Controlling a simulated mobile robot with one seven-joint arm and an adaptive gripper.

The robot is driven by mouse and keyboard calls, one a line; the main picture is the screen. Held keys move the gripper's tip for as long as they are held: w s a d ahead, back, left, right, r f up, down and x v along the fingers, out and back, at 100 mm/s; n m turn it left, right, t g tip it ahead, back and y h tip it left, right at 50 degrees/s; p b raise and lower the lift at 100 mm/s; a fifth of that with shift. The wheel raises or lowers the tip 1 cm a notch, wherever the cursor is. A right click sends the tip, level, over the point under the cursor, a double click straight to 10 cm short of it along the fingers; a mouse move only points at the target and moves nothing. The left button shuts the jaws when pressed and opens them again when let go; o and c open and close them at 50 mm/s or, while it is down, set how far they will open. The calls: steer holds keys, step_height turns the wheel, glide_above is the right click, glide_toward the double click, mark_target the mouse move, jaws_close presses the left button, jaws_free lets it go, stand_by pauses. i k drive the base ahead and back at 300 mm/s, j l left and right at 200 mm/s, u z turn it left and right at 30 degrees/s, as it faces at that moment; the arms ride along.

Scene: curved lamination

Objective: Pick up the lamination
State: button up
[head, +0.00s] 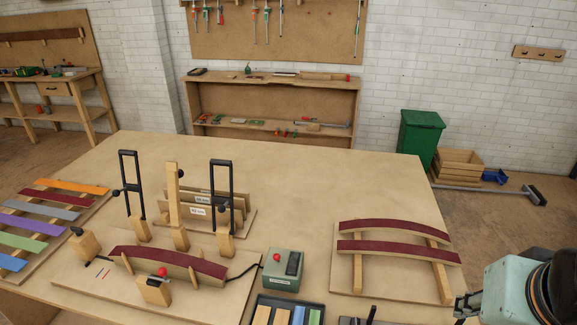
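A curved lamination (168,261), dark red on its face, lies on the wooden bending form (178,275) at the front left of the table. Two similar dark red curved strips rest across a wooden rack at the right: a far one (395,229) and a near one (399,251). My gripper (463,306) shows only as a small dark part at the lower right edge, right of the rack and apart from all strips. Whether its fingers are open or shut is not visible.
Black-handled clamps (131,186) and wooden posts stand behind the form. A grey-green control box (283,270) with a red button sits right of it. Coloured flat strips (41,224) lie at the left. A tray (262,301) is at the front. The table's back middle is clear.

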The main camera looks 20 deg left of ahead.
mark_target(209, 269)
steer(key=u, duration=2.1)
steer(key=i+j+z, duration=0.3)
steer(key=i+j, duration=0.2)
steer(key=i+j+z, duration=0.25)
steer(key=i+j, duration=0.15)
steer(key=j, duration=0.2)
steer(key=k+j, duration=0.15)
steer(key=j, duration=0.15)
steer(key=k+j, duration=0.2)
steer(key=j, duration=0.15)
steer(key=i+l, duration=0.15)
steer(key=l, duration=0.2)
steer(key=i+l, duration=0.2)
steer(key=l, duration=0.1)
